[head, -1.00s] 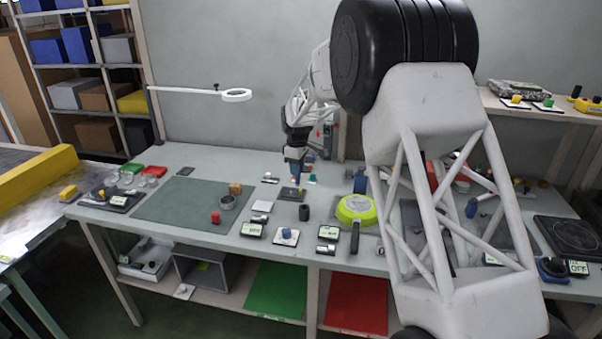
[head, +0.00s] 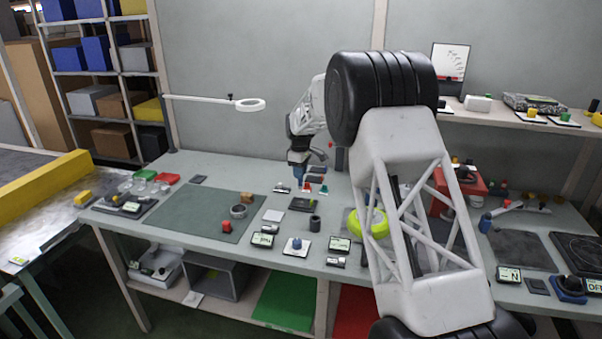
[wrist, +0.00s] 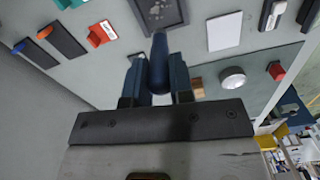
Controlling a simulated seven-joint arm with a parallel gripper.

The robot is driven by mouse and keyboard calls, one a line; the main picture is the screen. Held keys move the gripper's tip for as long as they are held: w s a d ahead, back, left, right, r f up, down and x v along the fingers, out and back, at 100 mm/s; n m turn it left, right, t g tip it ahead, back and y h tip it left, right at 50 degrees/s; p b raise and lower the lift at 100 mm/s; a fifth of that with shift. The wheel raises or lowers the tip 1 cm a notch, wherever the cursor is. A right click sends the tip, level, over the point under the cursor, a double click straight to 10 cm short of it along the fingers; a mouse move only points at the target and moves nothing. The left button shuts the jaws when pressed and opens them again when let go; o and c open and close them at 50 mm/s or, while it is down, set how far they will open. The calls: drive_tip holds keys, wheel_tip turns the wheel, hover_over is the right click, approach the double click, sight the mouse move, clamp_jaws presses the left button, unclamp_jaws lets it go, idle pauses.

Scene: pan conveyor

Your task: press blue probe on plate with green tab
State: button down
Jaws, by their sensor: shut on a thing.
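My gripper (head: 299,171) is over the back middle of the grey bench. In the wrist view its fingers (wrist: 158,82) are shut on a dark blue probe (wrist: 158,58), which sticks out beyond them. A green-teal tab (wrist: 70,3) is cut off by the top edge of the wrist view, to the left of the probe; it looks green in the head view (head: 323,190). A red tab piece (wrist: 100,35) lies beside it. Dark plates with an orange tab (wrist: 45,32) and a blue tab (wrist: 19,46) lie further left. I cannot see contact between probe and any plate.
A dark patterned tray (wrist: 178,14) lies just beyond the probe tip in the wrist view. A white plate (wrist: 225,31), a round metal dish (wrist: 232,78) and a red block (wrist: 277,71) are to the right. A lime-rimmed pan (head: 378,224) stands partly behind my arm.

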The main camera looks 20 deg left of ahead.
sight(300, 187)
drive_tip(key=shift+f, duration=0.1)
idle(0.3)
drive_tip(key=shift+f, duration=2.85)
drive_tip(key=shift+f, duration=0.7)
idle(0.9)
drive_tip(key=shift+r, duration=0.1)
drive_tip(key=shift+r, duration=3.5)
